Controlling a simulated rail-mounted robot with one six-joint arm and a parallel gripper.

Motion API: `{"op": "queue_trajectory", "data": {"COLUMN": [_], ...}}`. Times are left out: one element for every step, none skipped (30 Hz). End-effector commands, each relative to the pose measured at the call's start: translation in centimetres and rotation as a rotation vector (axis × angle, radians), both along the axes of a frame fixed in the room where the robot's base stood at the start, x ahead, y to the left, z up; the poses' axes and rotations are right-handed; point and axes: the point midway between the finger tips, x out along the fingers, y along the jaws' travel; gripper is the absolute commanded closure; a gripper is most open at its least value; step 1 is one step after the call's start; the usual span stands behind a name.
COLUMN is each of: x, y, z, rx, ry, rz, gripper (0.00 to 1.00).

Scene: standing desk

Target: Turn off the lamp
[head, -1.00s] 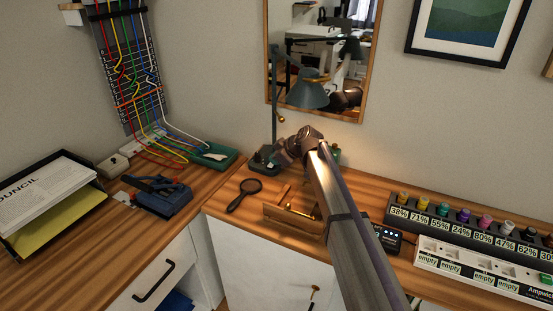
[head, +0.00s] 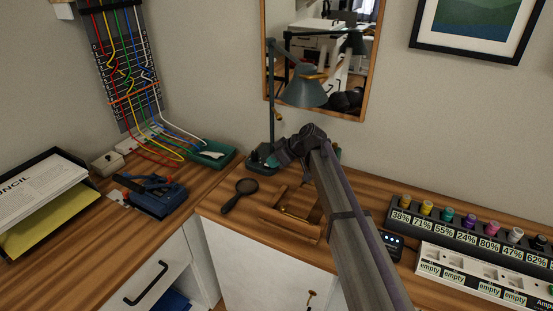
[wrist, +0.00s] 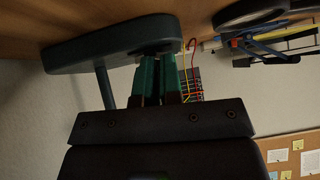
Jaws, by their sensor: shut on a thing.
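The dark teal desk lamp (head: 304,91) stands at the back of the desk before the mirror, its shade angled down on a thin post. No glow shows under the shade. My gripper (head: 284,157) is low beside the lamp's base (head: 259,164). In the wrist view, which is upside down, the lamp base (wrist: 90,50) and its post (wrist: 105,87) show. My gripper's green fingers (wrist: 158,58) are close together at a dark round part on the base's end. The fingertips partly hide that part.
A magnifying glass (head: 240,192) and a wooden tray (head: 290,221) lie in front of the lamp. A blue tool (head: 154,195) lies at left. A rack of coloured bottles (head: 465,236) stands at right. The mirror (head: 365,60) hangs behind the lamp.

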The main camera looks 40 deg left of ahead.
Motion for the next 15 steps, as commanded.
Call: {"op": "queue_trajectory", "data": {"x": [-0.5,-0.5,-0.5,-0.5,-0.5,-0.5,-0.5,-0.5,-0.5,-0.5,-0.5,-0.4,-0.3,-0.3,-0.1], "y": [0.3,0.3,0.3,0.3,0.3,0.3,0.3,0.3,0.3,0.3,0.3,0.3,0.2,0.2,0.0], "z": [-0.1,-0.1,-0.1,-0.1,-0.1,-0.1,-0.1,0.0,0.1,0.3,0.6,1.0,1.4,1.9,2.7], "rx": [0.0,0.0,0.0,0.0,0.0,0.0,0.0,0.0,0.001,0.001,0.001,0.002,0.002,0.003,0.003], "ry": [0.003,0.003,0.004,0.004,0.004,0.004,0.004,0.004,0.004,0.005,0.005,0.005,0.004,0.004,0.003], "rz": [0.007,0.007,0.008,0.008,0.008,0.008,0.008,0.008,0.008,0.008,0.008,0.007,0.006,0.005,0.003], "gripper": [1.0,1.0,1.0,1.0,1.0,1.0,1.0,1.0,1.0,1.0,1.0,1.0,1.0,1.0,1.0]}}
